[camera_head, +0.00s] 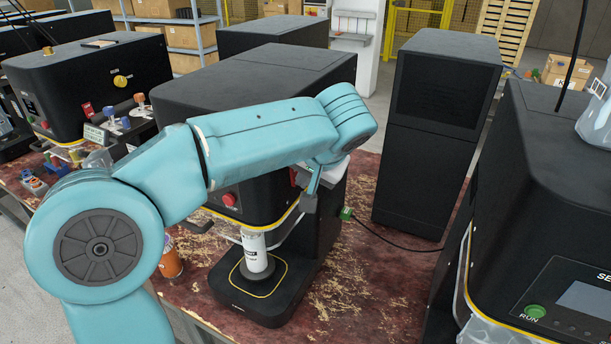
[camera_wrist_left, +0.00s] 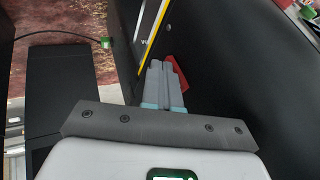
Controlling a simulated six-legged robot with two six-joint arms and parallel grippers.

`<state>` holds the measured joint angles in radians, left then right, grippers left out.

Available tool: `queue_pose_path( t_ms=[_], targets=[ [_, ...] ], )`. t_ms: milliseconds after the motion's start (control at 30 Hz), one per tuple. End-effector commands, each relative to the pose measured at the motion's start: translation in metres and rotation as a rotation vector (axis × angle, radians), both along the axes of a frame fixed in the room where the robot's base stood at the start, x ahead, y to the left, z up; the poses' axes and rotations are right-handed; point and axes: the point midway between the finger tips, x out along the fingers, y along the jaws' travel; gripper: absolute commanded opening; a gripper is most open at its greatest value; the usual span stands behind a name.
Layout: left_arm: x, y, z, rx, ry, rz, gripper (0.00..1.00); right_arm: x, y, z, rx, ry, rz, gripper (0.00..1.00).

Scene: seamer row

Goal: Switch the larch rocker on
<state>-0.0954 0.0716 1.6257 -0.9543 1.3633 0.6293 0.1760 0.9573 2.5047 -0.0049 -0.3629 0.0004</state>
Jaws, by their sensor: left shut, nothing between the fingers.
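My left gripper (camera_head: 309,203) is shut and empty, held close to the side of the middle black seamer (camera_head: 250,85). In the left wrist view its closed fingers (camera_wrist_left: 160,72) point at the seamer's dark side. A red part (camera_wrist_left: 177,72) shows just behind and right of the fingertips, partly hidden by them; I cannot tell whether they touch. A small red patch (camera_head: 293,177) also shows beside my wrist in the head view. I cannot make out a larch label or a rocker's position. My right gripper is not in view.
A labelled can (camera_head: 257,255) stands on the middle seamer's base plate. A red button (camera_head: 230,199) is on its front. A green connector (camera_head: 346,213) with a black cable lies right of it. A tall black cabinet (camera_head: 437,130) and another seamer (camera_head: 560,200) stand to the right.

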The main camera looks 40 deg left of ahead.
Motion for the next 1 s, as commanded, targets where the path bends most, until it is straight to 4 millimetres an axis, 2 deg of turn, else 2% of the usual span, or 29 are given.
queue_pose_path(
  t_ms=[67, 367, 667, 1000],
  targets=[
    [-0.001, 0.004, -0.004, 0.002, 0.0, 0.002, 0.0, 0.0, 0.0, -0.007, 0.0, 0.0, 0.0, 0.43],
    [-0.001, 0.003, 0.0, 0.003, 0.001, 0.001, 0.0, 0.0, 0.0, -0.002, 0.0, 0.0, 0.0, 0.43],
    [-0.001, 0.003, 0.015, 0.003, -0.001, 0.002, 0.0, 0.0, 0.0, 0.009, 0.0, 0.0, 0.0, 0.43],
    [-0.001, 0.003, 0.014, 0.002, 0.0, 0.002, 0.0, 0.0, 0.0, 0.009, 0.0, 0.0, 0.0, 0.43]
  ],
)
